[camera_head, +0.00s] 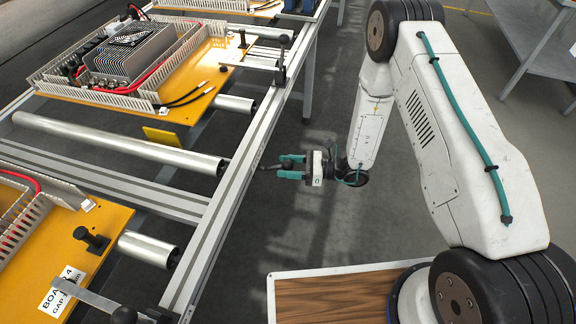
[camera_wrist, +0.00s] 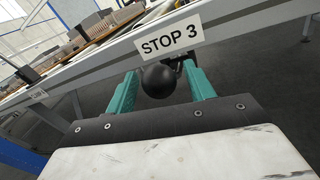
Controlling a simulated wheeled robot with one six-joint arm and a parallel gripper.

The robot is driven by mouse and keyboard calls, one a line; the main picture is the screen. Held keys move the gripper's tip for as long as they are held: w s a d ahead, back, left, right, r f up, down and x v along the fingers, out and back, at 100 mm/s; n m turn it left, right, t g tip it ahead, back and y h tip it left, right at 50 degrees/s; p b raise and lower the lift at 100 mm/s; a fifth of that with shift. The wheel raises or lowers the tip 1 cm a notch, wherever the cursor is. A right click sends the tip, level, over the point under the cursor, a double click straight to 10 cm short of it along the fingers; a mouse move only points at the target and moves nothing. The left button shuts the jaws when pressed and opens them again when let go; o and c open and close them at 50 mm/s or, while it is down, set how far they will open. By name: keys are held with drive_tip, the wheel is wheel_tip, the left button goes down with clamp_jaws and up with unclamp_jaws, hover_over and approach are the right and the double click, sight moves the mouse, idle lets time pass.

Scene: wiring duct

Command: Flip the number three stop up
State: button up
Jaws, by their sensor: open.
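A white label reading STOP 3 (camera_wrist: 168,36) is on the side rail in the wrist view. Just below it is a black ball knob (camera_wrist: 160,80) on a dark lever. My gripper (camera_wrist: 158,84) has two teal fingers, spread open on either side of the knob. I cannot tell whether either finger touches it. In the head view, my gripper (camera_head: 290,167) is beside the outer side of the conveyor rail, at the dark lever (camera_head: 268,167). A yellow flap (camera_head: 160,136) lies low between the rollers, left of this lever.
The conveyor rail (camera_head: 232,185) runs along my left. A yellow board with a wiring duct (camera_head: 175,105) sits on the rollers at the back, and another board (camera_head: 85,225) sits in front. Other stop levers (camera_head: 281,76) are on the rail.

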clamp_jaws()
drive_tip(key=f, duration=0.4)
drive_tip(key=shift+s+d, duration=0.2)
drive_tip(key=shift+d, duration=0.2)
unclamp_jaws()
